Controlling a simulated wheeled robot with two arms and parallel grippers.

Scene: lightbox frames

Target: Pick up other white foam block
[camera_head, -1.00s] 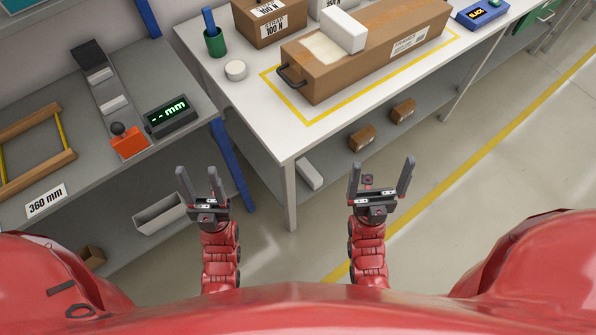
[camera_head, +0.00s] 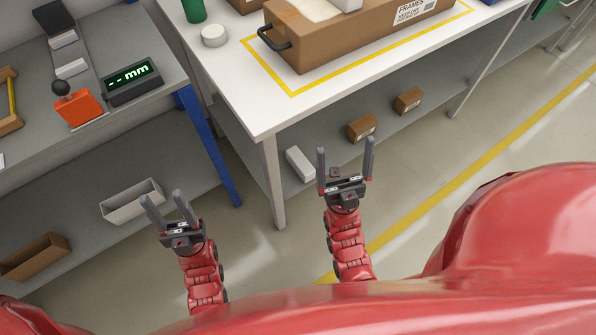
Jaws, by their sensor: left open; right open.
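A white foam block (camera_head: 300,164) lies on the lower shelf under the white table, near the front table leg. Another white block (camera_head: 347,4) sits on top of the long brown box, cut off by the top edge. My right gripper (camera_head: 345,148) is open and empty; in the picture it appears just right of the shelf block, apart from it. My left gripper (camera_head: 162,198) is open and empty, farther left, appearing below the white open bin.
The white table (camera_head: 235,97) carries the long brown box (camera_head: 330,45) and a white round tin (camera_head: 214,35). Two small brown boxes (camera_head: 362,127) (camera_head: 409,101) are on the lower shelf. A table leg (camera_head: 272,185) stands left of the block. A white bin (camera_head: 131,201) is on the left shelf.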

